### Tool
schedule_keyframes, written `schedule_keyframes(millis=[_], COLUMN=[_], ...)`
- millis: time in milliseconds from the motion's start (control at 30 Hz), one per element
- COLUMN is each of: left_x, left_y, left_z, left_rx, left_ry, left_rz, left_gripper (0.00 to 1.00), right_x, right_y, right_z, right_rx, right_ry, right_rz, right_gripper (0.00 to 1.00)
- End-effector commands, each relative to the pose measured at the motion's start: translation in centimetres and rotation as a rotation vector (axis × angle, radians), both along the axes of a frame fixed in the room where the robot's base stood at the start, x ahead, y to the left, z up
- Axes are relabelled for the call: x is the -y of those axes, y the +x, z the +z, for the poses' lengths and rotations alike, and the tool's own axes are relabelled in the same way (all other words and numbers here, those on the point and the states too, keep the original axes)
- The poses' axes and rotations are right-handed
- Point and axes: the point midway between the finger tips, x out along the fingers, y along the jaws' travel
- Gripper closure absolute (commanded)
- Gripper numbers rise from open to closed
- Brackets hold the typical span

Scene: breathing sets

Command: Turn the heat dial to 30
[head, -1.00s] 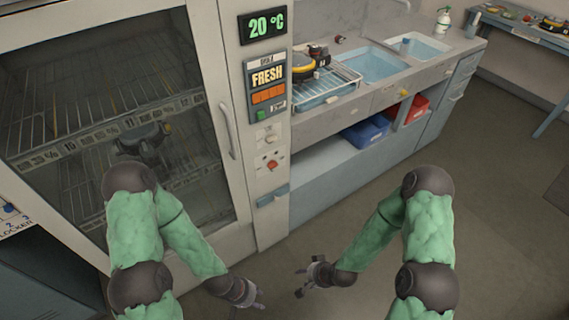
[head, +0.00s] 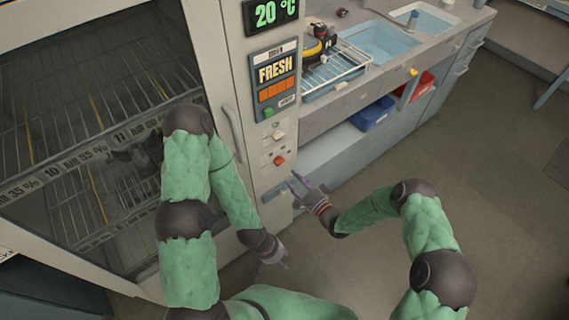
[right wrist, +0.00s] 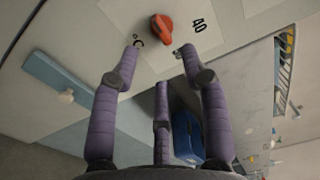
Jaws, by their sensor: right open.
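The heat dial is a small red-orange knob (head: 280,160) on the cabinet's control panel, below the green button and a white switch. In the right wrist view the red knob (right wrist: 162,29) is close, with the mark 40 to its right. The display (head: 271,12) reads 20 °C. My right gripper (head: 297,181) is open just below and right of the knob. In the right wrist view its fingers (right wrist: 159,52) stand apart on both sides below the knob, not closed on it. My left gripper (head: 279,262) hangs low in front of the cabinet, away from the panel; its jaw state is unclear.
A glass-door cabinet (head: 230,130) with wire racks stands at left. A counter with a dish rack (head: 335,75) and sinks (head: 375,42) is behind. Blue (head: 372,113) and red (head: 415,86) bins sit on its lower shelf. The floor (head: 480,190) at right is clear.

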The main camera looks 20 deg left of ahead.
Motion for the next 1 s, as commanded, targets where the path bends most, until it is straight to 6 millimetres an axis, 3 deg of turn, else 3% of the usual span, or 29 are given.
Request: schedule_keyframes(millis=[400, 900, 1000], left_x=[0.0, 0.0, 0.0], left_y=[0.0, 0.0, 0.0], left_z=[-1.7, -1.9, -1.9], left_rx=[0.001, 0.001, 0.001], left_ry=[0.000, 0.000, 0.000], left_rz=[0.000, 0.000, 0.000], left_gripper=[0.60, 0.60, 0.60], right_x=[-5.5, -6.7, -6.7], right_y=[4.2, 5.2, 5.2], right_z=[-0.2, -0.1, -0.1], right_rx=[0.001, -0.001, -0.001], right_ry=[-0.003, -0.003, -0.003], right_rz=[0.001, -0.001, -0.001], right_gripper=[0.55, 0.55, 0.80])
